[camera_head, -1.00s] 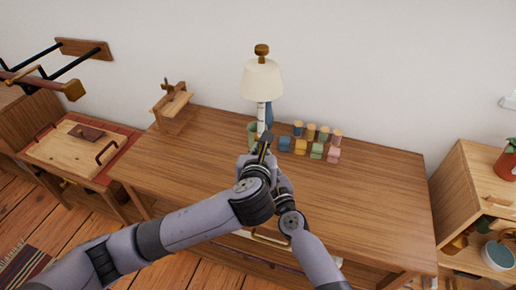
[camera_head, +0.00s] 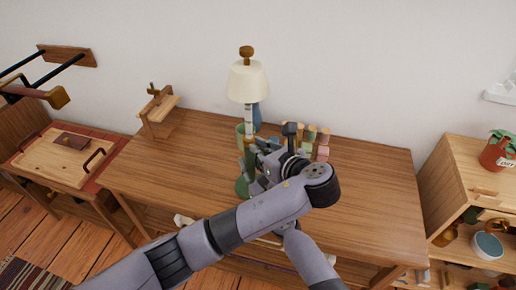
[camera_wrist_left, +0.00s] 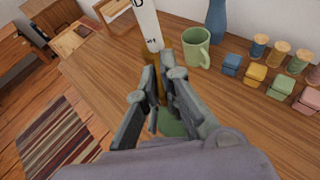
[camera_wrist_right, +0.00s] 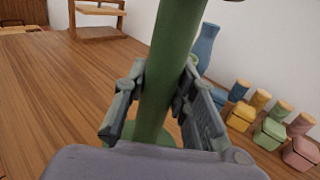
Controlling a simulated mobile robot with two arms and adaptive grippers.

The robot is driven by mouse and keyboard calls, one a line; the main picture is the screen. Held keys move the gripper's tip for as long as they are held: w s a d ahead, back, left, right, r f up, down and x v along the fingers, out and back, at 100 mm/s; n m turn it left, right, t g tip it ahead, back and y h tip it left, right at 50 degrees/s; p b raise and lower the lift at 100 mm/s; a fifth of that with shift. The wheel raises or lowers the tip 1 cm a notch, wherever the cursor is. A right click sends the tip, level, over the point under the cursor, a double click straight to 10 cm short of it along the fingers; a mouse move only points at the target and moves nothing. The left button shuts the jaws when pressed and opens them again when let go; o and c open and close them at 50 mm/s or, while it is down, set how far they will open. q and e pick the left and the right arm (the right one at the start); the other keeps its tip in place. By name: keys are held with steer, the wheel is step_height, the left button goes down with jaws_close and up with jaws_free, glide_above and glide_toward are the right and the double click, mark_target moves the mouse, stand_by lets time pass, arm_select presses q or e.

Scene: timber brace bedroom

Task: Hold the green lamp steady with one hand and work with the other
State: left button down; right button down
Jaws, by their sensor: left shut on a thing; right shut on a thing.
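The lamp has a cream shade (camera_head: 248,82) with a wooden knob on top, a white marked sleeve (camera_wrist_left: 147,25) above an ochre section, a green stem (camera_wrist_right: 167,65) and a round green base (camera_head: 242,188). It stands on the wooden desk. My left gripper (camera_head: 255,146) is shut on the lamp's upper stem. In the left wrist view its fingers close around the ochre part below the white sleeve. My right gripper (camera_wrist_right: 155,100) is shut around the green stem lower down. In the head view my left arm partly covers it.
A green mug (camera_wrist_left: 196,48) and a blue vase (camera_wrist_left: 217,20) stand just behind the lamp. Several coloured blocks and spools (camera_wrist_right: 270,130) stand to the right. A wooden stand (camera_head: 158,108) is at the desk's back left. The desk's right side (camera_head: 375,185) is clear.

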stand_by(0.4)
arm_select(q)
steer(key=c, duration=1.8)
jaws_free()
steer(key=shift+o, duration=0.2)
step_height(320, 180, up, 10)
